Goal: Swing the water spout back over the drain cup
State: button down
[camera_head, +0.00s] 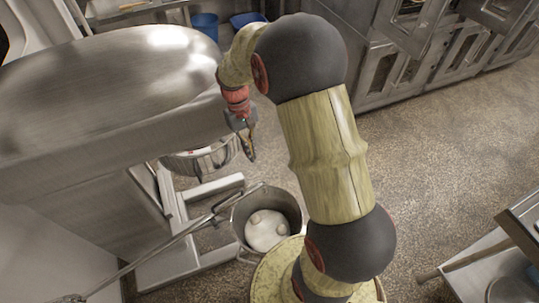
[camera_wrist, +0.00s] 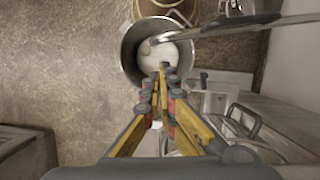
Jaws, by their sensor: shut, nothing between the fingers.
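The water spout (camera_head: 165,243) is a thin metal pipe running from the lower left, with its end over a round metal pot (camera_head: 237,215). In the wrist view the spout (camera_wrist: 240,27) crosses from the upper right and ends over the pot (camera_wrist: 128,55), which has pale round lumps inside. My gripper (camera_head: 250,157) hangs beside the mixer head, and its fingers (camera_wrist: 163,68) come together at their tips, shut and empty. It appears apart from the spout. A small metal vessel (camera_wrist: 236,7) shows at the top edge of the wrist view; I cannot tell whether it is the drain cup.
A large metal mixer (camera_head: 110,85) fills the left, with a bowl (camera_head: 205,160) under its head and a frame (camera_head: 185,262) on the floor. Metal cabinets (camera_head: 440,60) stand at the back right. A metal table (camera_head: 485,275) is at the lower right. The speckled floor between is clear.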

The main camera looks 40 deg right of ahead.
jog(key=x, duration=0.8)
jog(key=shift+s+d+f+b, duration=0.15)
jog(key=shift+d+f+b, duration=0.05)
jog(key=shift+b, duration=0.15)
